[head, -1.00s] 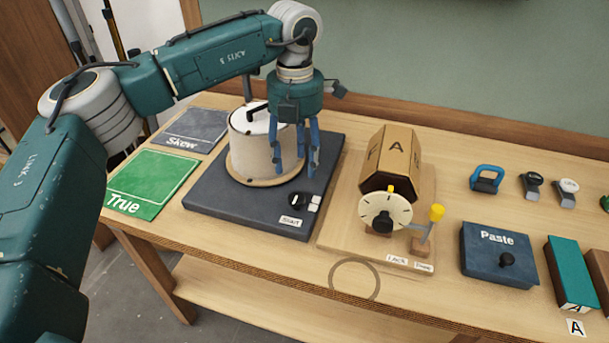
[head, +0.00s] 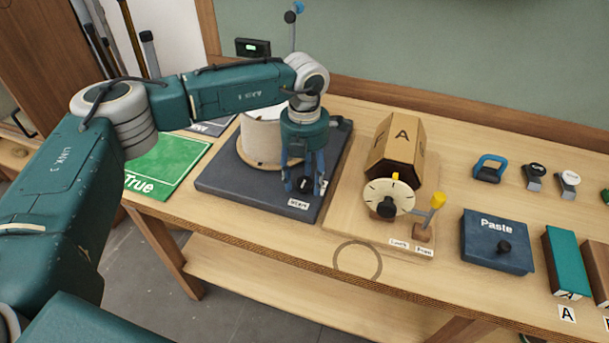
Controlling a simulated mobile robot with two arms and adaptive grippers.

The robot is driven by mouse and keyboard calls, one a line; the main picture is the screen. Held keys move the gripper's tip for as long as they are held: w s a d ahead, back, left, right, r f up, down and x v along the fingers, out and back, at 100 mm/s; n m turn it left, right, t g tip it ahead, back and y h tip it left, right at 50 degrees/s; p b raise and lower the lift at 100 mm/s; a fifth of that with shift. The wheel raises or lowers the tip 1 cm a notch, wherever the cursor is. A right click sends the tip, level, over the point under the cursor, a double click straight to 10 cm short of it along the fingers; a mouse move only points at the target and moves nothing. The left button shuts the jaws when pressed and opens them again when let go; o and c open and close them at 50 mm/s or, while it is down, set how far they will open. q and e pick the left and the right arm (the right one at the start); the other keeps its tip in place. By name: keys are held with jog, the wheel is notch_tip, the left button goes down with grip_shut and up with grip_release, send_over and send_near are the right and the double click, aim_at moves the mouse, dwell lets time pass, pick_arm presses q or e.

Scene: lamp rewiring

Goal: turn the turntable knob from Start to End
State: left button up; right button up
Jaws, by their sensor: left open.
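The turntable is a dark slab (head: 218,184) with a cream drum (head: 258,143) on a wooden disc, partly hidden by my left arm. Its small black knob (head: 304,186) sits near the slab's front right corner. A white label (head: 298,204) in front of the knob is hard to read now. My left gripper (head: 305,188) points down over the knob with its blue fingers apart on either side of it. Whether the fingers touch the knob cannot be told. My right gripper is not in view.
A wooden board with a lettered hexagonal drum (head: 396,148), a dial (head: 388,198) and a yellow-tipped lever (head: 437,202) stands close to the right. A green True mat (head: 160,168) lies left. A Paste box (head: 496,240) stands farther right. The table's front edge is clear.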

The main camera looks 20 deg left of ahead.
pick_arm(q)
jog(key=shift+c, duration=0.7)
jog(key=c, duration=1)
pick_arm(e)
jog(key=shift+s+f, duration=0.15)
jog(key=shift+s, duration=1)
